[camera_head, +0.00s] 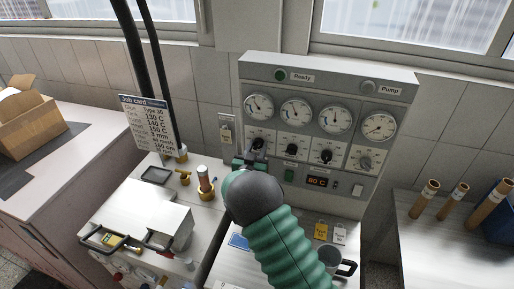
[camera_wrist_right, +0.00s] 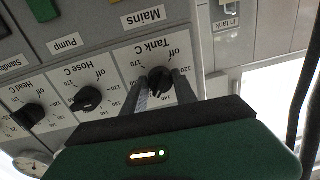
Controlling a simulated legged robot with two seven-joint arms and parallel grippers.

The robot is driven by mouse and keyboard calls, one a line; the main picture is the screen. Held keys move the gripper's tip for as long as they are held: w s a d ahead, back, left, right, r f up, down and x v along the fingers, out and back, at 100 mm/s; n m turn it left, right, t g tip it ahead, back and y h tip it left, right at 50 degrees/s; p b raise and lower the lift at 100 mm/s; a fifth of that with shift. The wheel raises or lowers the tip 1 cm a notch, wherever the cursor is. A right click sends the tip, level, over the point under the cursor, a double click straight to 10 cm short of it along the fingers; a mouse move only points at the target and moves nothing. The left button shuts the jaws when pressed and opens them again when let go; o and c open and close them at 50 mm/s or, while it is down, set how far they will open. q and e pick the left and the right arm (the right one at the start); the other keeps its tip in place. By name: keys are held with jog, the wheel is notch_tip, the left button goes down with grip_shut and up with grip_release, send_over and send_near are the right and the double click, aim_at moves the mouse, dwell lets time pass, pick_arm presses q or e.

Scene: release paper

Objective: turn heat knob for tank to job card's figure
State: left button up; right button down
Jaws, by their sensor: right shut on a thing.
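The black tank heat knob (camera_wrist_right: 160,80) sits on a white plate (camera_wrist_right: 137,60) marked "Tank C" in the right wrist view, which shows the panel upside down. My right gripper (camera_wrist_right: 161,87) is shut on this knob, a finger on each side. The knob's pointer is hard to read. In the head view my right gripper (camera_head: 252,158) is at the leftmost knob of the row, and my arm covers the panel below. The job card (camera_head: 148,125) stands at left; its tank line appears to read 130 C. My left gripper is not in view.
The hose knob (camera_wrist_right: 87,98) and head knob (camera_wrist_right: 29,115) are beside the tank knob.

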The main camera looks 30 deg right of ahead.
jog(key=n, duration=0.4)
jog(key=shift+r+p, duration=0.3)
jog(key=shift+p, duration=0.05)
jog(key=n+p, duration=0.1)
jog(key=n, duration=0.2)
jog(key=shift+w+n+g, duration=0.1)
jog(key=shift+n+g, duration=0.2)
jog(key=n+p, duration=0.2)
jog(key=n, duration=0.2)
jog(key=shift+a+r, duration=0.1)
jog(key=shift+n+g+p, duration=0.3)
jog(key=shift+n+p, duration=0.45)
jog(key=shift+n, duration=1.55)
jog(key=c, duration=1.3)
grip_release()
jog(key=shift+c, duration=0.2)
jog(key=shift+o, duration=1.3)
jog(key=shift+w+f, duration=0.1)
jog(key=shift+f, duration=0.15)
jog(key=shift+o, duration=0.4)
jog(key=shift+w+f, duration=0.15)
